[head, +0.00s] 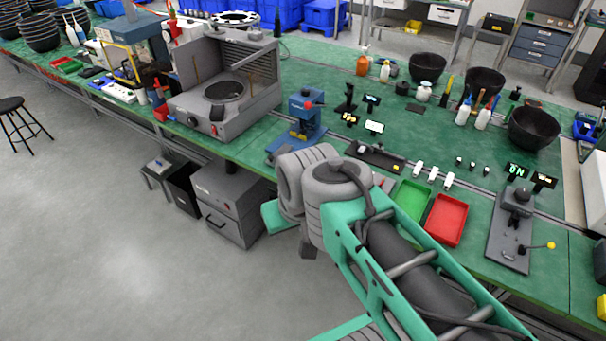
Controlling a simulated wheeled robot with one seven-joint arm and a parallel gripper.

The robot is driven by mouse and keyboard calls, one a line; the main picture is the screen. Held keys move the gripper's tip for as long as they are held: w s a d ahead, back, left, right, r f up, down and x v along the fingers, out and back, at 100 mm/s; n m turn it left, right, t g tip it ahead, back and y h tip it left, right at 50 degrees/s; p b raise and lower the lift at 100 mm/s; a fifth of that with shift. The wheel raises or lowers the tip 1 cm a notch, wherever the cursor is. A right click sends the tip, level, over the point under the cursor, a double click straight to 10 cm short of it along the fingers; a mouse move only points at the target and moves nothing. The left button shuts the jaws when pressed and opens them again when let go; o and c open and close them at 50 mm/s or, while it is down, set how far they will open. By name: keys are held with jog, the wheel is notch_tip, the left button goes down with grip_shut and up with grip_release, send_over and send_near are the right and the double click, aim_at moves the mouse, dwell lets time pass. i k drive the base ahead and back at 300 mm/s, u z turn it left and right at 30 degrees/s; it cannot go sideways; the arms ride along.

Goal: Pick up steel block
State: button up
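I cannot make out a steel block for certain in the head view. Several small pieces lie on the green workbench (250,148), too small to identify, and my arm covers part of its front edge. My green and grey arm reaches from the lower right to the bench's front edge. Its fingers do not show, so I cannot see whether they hold anything.
A grey machine (228,92) and a blue press (301,118) stand left of my arm. A green tray (411,197) and a red tray (446,220) lie right of it. A lever fixture (512,228) stands further right. Black bowls (534,128) are behind. The left floor is mostly clear.

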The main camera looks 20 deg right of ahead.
aim_at(361, 152)
jog(key=z, duration=1.5)
jog(key=k, duration=0.1)
jog(key=u, duration=2.5)
jog(key=i, duration=1.1)
jog(key=z, duration=0.8)
jog(key=i, duration=0.75)
jog(key=z, duration=1.1)
jog(key=i, duration=0.35)
jog(key=z, duration=0.45)
